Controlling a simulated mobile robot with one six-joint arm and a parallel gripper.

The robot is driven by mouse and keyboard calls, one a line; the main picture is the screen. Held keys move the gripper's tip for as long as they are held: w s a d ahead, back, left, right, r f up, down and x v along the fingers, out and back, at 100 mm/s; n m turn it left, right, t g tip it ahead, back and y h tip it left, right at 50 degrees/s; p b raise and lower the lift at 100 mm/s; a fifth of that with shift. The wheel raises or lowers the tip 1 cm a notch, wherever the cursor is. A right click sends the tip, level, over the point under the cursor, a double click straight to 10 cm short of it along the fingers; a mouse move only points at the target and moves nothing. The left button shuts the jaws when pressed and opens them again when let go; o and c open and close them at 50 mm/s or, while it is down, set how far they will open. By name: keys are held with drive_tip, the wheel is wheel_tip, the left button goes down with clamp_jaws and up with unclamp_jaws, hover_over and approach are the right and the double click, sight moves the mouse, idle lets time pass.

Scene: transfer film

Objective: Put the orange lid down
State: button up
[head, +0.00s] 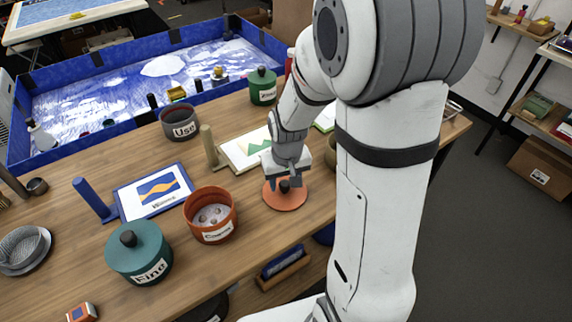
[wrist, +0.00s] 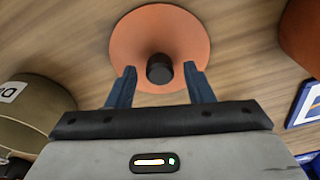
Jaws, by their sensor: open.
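The orange lid (head: 286,197) is a flat disc with a black knob, lying on the wooden table to the right of the open orange pot (head: 211,216). In the wrist view the lid (wrist: 160,35) is at the top centre with its knob (wrist: 159,69) towards me. My gripper (head: 286,182) is right over the lid. In the wrist view its two blue fingers (wrist: 158,84) are apart, one on each side of the knob, with gaps visible between them and it. The lid's underside is hidden.
A teal lidded pot (head: 138,253) stands at the front left. A framed picture (head: 154,191) lies behind the orange pot. A grey open pot (head: 180,122) and a green lidded pot (head: 263,86) stand farther back. An olive pot (wrist: 35,110) is close by in the wrist view.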

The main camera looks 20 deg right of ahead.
sight(287, 187)
wheel_tip(287, 187, up, 10)
drive_tip(key=s, duration=0.1)
drive_tip(key=s+r+t, duration=0.1)
drive_tip(key=s+r, duration=0.4)
drive_tip(key=s, duration=0.8)
drive_tip(key=shift+d+r+t, duration=0.15)
drive_tip(key=shift+t, duration=0.15)
